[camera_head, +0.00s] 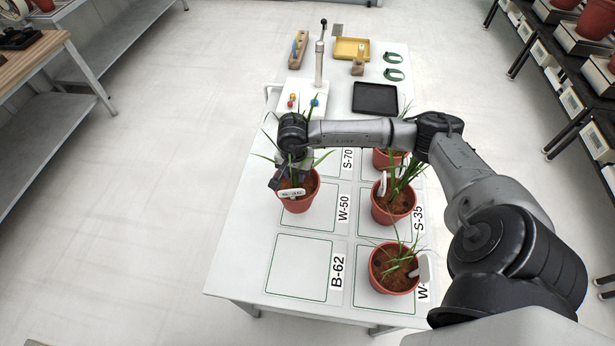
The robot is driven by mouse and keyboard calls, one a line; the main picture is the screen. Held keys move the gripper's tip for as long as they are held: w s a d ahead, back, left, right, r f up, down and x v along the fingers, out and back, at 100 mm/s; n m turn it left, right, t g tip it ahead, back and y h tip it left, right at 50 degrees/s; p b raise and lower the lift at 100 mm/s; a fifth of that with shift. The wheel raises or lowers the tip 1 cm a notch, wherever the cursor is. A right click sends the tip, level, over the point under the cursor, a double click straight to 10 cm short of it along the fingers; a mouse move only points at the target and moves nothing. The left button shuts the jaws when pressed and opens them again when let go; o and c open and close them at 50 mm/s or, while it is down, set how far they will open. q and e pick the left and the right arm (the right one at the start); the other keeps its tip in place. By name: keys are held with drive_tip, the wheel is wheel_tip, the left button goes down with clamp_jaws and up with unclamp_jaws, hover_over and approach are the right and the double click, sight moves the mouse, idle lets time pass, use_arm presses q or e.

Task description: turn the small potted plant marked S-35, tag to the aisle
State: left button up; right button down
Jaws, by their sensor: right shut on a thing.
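A red-brown pot (394,215) with a grassy plant and white tags stands on the square whose label S-35 (418,220) is at its right. My right gripper (288,180) is away from it, to the left, at another red-brown pot (299,205) with a grassy plant. That pot is at the square labelled W-50 (343,208), and my right gripper is shut on it. A white tag (291,193) shows at this pot's front; its writing is too small to read. Whether the pot touches the table cannot be told. My left gripper is not in view.
A pot (393,280) stands in front of S-35, and another (384,158) behind it, partly under my forearm. The square B-62 (300,268) is empty. A black tray (375,98), yellow tray (352,50) and lever stand (319,65) are at the table's back.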

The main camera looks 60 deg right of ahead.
sight(311, 180)
drive_tip(key=shift+w+f+b, duration=0.45)
drive_tip(key=shift+w+f, duration=0.05)
drive_tip(key=shift+f, duration=0.3)
drive_tip(key=shift+d+f, duration=0.15)
drive_tip(key=shift+f, duration=0.25)
drive_tip(key=shift+s+d+f, duration=0.35)
drive_tip(key=shift+s+f, duration=0.05)
drive_tip(key=shift+f, duration=0.05)
drive_tip(key=shift+s+d+f, duration=0.5)
drive_tip(key=shift+s+d, duration=0.2)
drive_tip(key=shift+d, duration=0.15)
drive_tip(key=shift+s+d+f, duration=0.1)
drive_tip(key=shift+s+d, duration=0.25)
drive_tip(key=shift+s, duration=0.15)
drive_tip(key=shift+s+d+n, duration=0.15)
drive_tip(key=shift+s+n, duration=0.2)
drive_tip(key=shift+n, duration=0.15)
drive_tip(key=n, duration=0.6)
drive_tip(key=shift+f+n, duration=0.1)
drive_tip(key=shift+n, duration=0.6)
drive_tip(key=n+b, duration=0.3)
drive_tip(key=b, duration=0.1)
drive_tip(key=shift+d+f, duration=0.1)
drive_tip(key=shift+f, duration=0.05)
drive_tip(key=n+b, duration=0.2)
drive_tip(key=n, duration=0.1)
drive_tip(key=shift+r, duration=0.2)
drive_tip(key=shift+n, duration=0.3)
